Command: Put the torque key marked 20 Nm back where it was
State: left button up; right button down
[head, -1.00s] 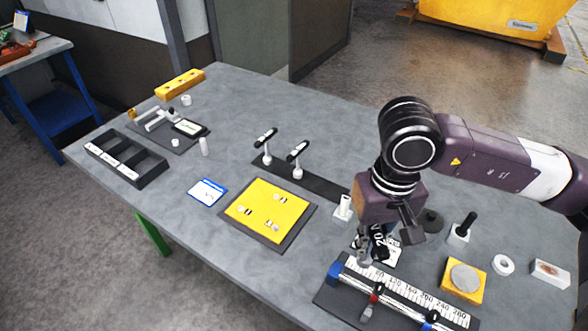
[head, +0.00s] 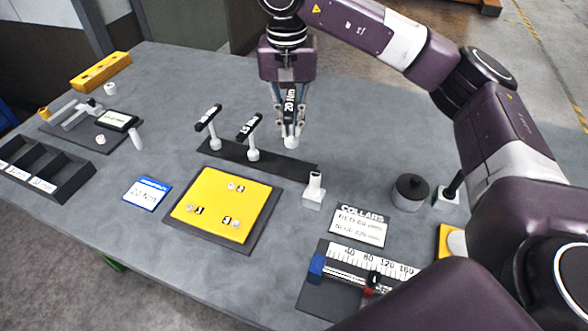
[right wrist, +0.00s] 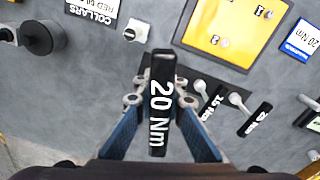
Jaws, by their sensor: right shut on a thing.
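In the right wrist view the same key (right wrist: 160,105) lies between the two fingers (right wrist: 160,102). It hangs upright with its pale lower end over the right part of the dark rack strip (head: 290,168). My left gripper is out of view.
A yellow board (head: 215,190) on a dark mat and a blue-edged 20 Nm card (head: 147,193) lie in front. A white block (head: 313,195), a COLLARS card (head: 360,225) and a ruler fixture (head: 345,275) stand front right. The table behind the strip is clear.

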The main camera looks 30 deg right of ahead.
jog(key=w+d+r+m, duration=0.1)
jog(key=r, duration=0.1)
jog(key=w+d+r+m, duration=0.1)
jog(key=r, duration=0.1)
jog(key=w+d+r+m, duration=0.1)
jog(key=w+r, duration=0.1)
jog(key=shift+d, duration=0.2)
jog(key=shift+f+p, duration=0.5)
jog(key=shift+f, duration=9.25)
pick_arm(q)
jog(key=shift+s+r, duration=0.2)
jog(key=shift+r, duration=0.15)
pick_arm(e)
jog(key=c, duration=2.5)
grip_release()
jog(key=shift+f, duration=0.2)
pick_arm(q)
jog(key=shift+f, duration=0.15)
pick_arm(e)
jog(key=o, duration=0.5)
